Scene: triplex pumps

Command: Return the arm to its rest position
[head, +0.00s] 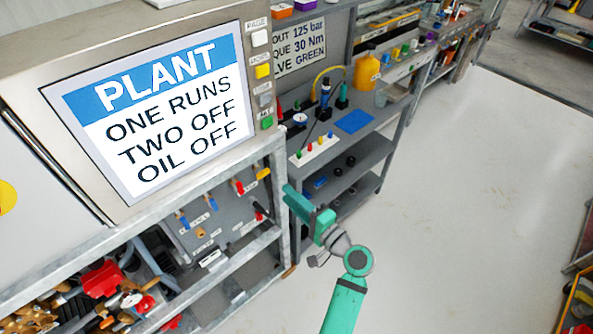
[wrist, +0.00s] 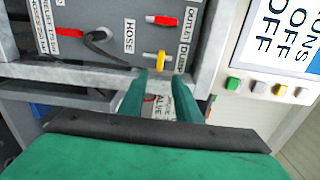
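My green arm (head: 345,305) reaches up from the bottom of the head view, bent at its wrist. My gripper (head: 293,199) is in the air in front of the right end of the grey rack. In the wrist view my gripper (wrist: 163,80) shows two green fingers with a gap between them and nothing held. Beyond the fingertips is a grey panel (wrist: 95,18) with a yellow handle (wrist: 160,62), a red handle (wrist: 163,20) and a black lever (wrist: 97,36). I see no contact between the fingers and these.
The PLANT sign (head: 155,110) and its coloured buttons stand on the rack (head: 230,262) at left. A grey bench (head: 385,112) with a blue mat (head: 354,121) and a yellow jug (head: 366,72) lies behind my gripper. The pale floor (head: 470,190) at right is clear.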

